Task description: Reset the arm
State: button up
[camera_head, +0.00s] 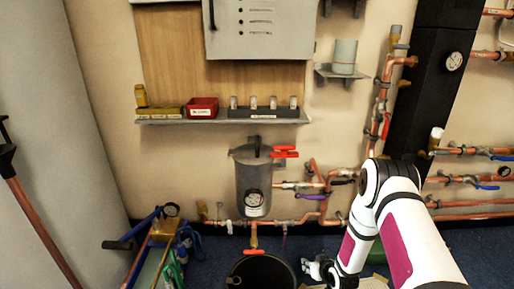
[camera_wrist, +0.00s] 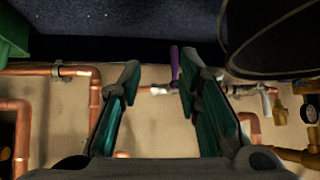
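My gripper (camera_wrist: 157,85) shows in the wrist view with its two fingers spread apart and nothing between them. In the head view my white and magenta arm comes in from the lower right, and the gripper (camera_head: 312,268) is low, just right of the black bucket (camera_head: 262,270). Behind the fingers in the wrist view are copper pipes (camera_wrist: 45,71) on the wall and a purple valve handle (camera_wrist: 174,66).
A grey cylindrical vessel (camera_head: 253,183) with a gauge and red handle hangs on the wall. Above it a shelf (camera_head: 222,120) holds a red bin (camera_head: 203,108) and small parts. Tools stand at lower left near a yellow-blue holder (camera_head: 163,232). Copper pipes (camera_head: 470,151) run along the right wall.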

notch_tip(320, 180, up, 26)
jog(key=s+d+r+g+h, duration=0.1)
jog(key=s+d+g+h, duration=0.1)
jog(key=d+g, duration=0.1)
jog(key=s+r+m+g+h, duration=0.1)
jog(key=s+r+g, duration=0.1)
jog(key=s+r, duration=1.15)
jog(key=s+a+r+g, duration=0.1)
jog(key=s+a+r, duration=0.15)
jog(key=s, duration=0.85)
jog(key=s+a+r+m+g, duration=0.1)
jog(key=s+r, duration=0.3)
jog(key=s, duration=0.7)
jog(key=s+a+r+g, duration=0.15)
jog(key=s+r, duration=0.25)
jog(key=s, duration=0.6)
notch_tip(320, 180, up, 38)
jog(key=t+p, duration=0.4)
jog(key=p, duration=3.3)
jog(key=shift+d+y, duration=0.35)
jog(key=shift+y, duration=0.05)
jog(key=shift+f, duration=0.1)
